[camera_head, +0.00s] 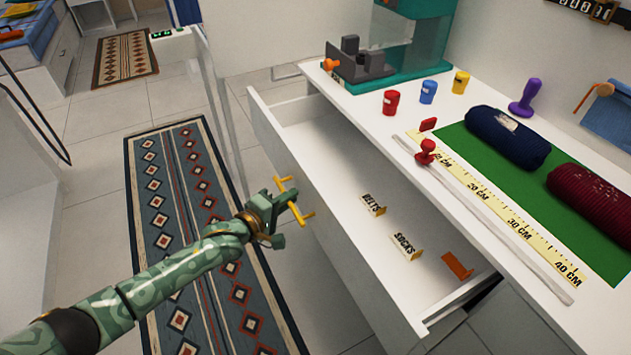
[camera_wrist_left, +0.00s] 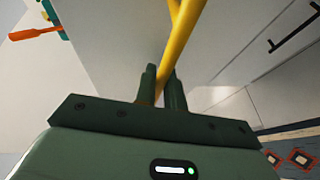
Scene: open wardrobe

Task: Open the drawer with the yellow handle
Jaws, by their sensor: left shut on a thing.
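The white drawer (camera_head: 400,299) stands pulled out from the white cabinet, with its inside in view. Its yellow handle (camera_head: 306,215) is on the drawer's front. My left gripper (camera_head: 290,199) is shut on the handle, at the front of the drawer. In the left wrist view the yellow handle (camera_wrist_left: 181,45) runs between the two green fingers (camera_wrist_left: 160,88). Part of the handle is hidden by the gripper. My right gripper is not in view.
The drawer holds "BELTS" (camera_head: 373,205) and "SOCKS" (camera_head: 406,246) labels and an orange piece (camera_head: 457,265). Cups, a ruler (camera_head: 500,212) and rolled knits (camera_head: 508,137) lie on the cabinet top. A patterned rug (camera_head: 180,170) covers the floor beneath my left arm.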

